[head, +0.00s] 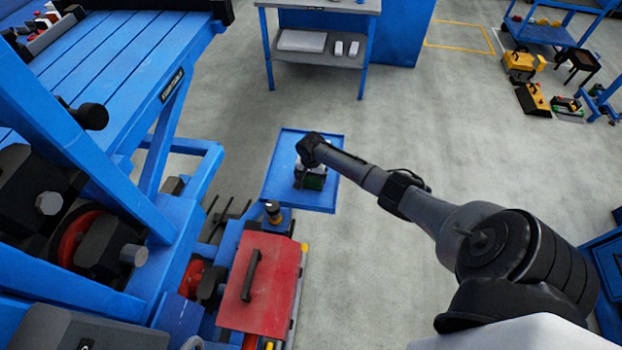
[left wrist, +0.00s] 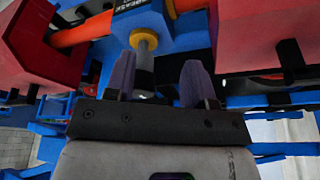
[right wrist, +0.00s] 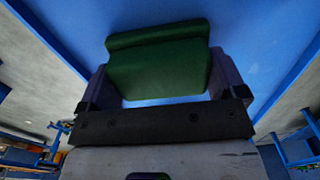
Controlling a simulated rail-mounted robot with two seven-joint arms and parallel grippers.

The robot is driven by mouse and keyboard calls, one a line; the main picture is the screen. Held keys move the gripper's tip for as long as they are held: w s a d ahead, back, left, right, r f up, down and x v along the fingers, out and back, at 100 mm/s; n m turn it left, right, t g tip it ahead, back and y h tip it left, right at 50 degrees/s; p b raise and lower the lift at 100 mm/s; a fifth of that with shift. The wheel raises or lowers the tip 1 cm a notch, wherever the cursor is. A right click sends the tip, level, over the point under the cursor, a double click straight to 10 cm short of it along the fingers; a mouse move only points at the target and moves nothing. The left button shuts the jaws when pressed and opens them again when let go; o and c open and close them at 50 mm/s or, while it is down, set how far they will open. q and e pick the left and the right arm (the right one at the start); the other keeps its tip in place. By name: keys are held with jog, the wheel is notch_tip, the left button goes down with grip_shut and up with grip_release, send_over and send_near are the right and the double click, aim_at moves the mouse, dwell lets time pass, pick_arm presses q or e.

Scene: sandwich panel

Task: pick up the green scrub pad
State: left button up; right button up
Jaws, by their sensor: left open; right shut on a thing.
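The green scrub pad (right wrist: 157,64) sits between the two fingers of my right gripper (right wrist: 160,85), which is shut on it. In the head view the pad (head: 314,182) shows small and dark green at the tip of my right gripper (head: 308,181), over the blue tray (head: 325,202). I cannot tell whether the pad touches the tray. My left gripper (left wrist: 168,80) is open with nothing between its fingers, facing blue, red and orange machine parts. My left gripper is not clearly seen in the head view.
A red box (head: 268,290) with a black handle stands just in front of the tray. A blue slatted bench (head: 110,60) is at the left. A grey-topped table (head: 330,42) stands behind. Open grey floor lies right of the tray.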

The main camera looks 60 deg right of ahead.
jog(key=shift+r, duration=0.6)
jog(key=r, duration=0.1)
jog(key=r+p, duration=0.1)
jog(key=r, duration=0.1)
jog(key=shift+s+r, duration=0.25)
jog(key=shift+s, duration=0.15)
jog(key=s+r+p, duration=0.3)
jog(key=s+r, duration=0.3)
jog(key=s, duration=0.4)
jog(key=shift+s+d+r, duration=0.15)
jog(key=shift+s+d, duration=0.15)
jog(key=shift+s, duration=0.1)
